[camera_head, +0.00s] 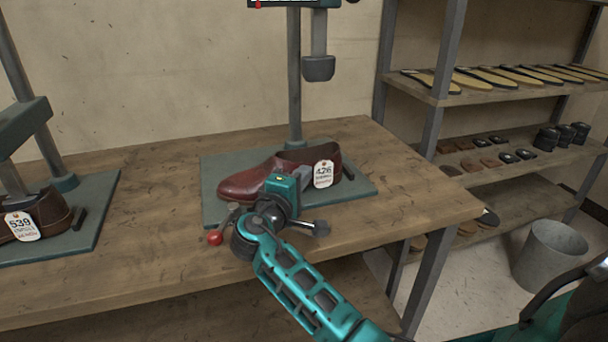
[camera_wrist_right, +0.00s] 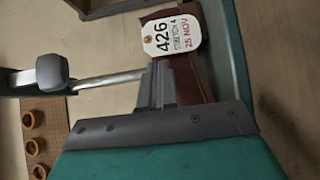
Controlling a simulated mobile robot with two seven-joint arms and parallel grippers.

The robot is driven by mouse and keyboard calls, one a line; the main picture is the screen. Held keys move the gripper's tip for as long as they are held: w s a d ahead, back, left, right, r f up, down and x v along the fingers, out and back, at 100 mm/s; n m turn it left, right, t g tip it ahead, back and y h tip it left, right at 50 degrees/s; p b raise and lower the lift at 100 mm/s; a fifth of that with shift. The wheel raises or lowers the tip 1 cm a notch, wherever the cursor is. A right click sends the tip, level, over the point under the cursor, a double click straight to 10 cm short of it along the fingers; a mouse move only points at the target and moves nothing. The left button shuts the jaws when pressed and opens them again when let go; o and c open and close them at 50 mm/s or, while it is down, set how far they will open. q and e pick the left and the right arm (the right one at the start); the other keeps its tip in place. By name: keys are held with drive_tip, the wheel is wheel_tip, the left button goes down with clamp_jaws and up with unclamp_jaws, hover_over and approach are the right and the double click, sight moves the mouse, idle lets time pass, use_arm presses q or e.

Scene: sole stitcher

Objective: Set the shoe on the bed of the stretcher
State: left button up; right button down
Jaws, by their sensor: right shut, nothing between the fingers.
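The dark red shoe (camera_head: 250,180), with a white tag reading 426, lies on the green bed (camera_head: 352,190) of the middle stretcher, toe to the left. In the right wrist view the shoe (camera_wrist_right: 186,82) and its tag show just beyond the fingertips. My right gripper (camera_head: 304,172) is shut and empty, its fingertips close in front of the shoe's side. I cannot tell whether they touch it. The gripper hides part of the shoe's near side. In the right wrist view the shut fingers (camera_wrist_right: 158,85) stand together. My left gripper is not in view.
A grey press head (camera_head: 319,68) hangs above the bed. A red-knobbed lever (camera_head: 215,238) is at the bed's front. Another machine with a brown shoe tagged 539 (camera_head: 48,211) stands left. Shelves (camera_head: 470,94) with soles and a bucket (camera_head: 550,252) are right. The bench is clear between machines.

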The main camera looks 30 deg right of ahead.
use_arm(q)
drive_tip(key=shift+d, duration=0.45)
use_arm(e)
drive_tip(key=shift+s+d, duration=0.1)
drive_tip(key=shift+d, duration=0.1)
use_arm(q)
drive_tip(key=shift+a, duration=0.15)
use_arm(e)
drive_tip(key=shift+d, duration=0.1)
drive_tip(key=shift+s+d+r+p, duration=0.1)
drive_tip(key=shift+d+p, duration=0.2)
drive_tip(key=shift+d, duration=0.15)
drive_tip(key=shift+s+d+r+p, duration=0.1)
drive_tip(key=shift+d+p, duration=0.15)
drive_tip(key=shift+d, duration=0.15)
drive_tip(key=shift+d+f, duration=0.1)
drive_tip(key=shift+f, duration=0.05)
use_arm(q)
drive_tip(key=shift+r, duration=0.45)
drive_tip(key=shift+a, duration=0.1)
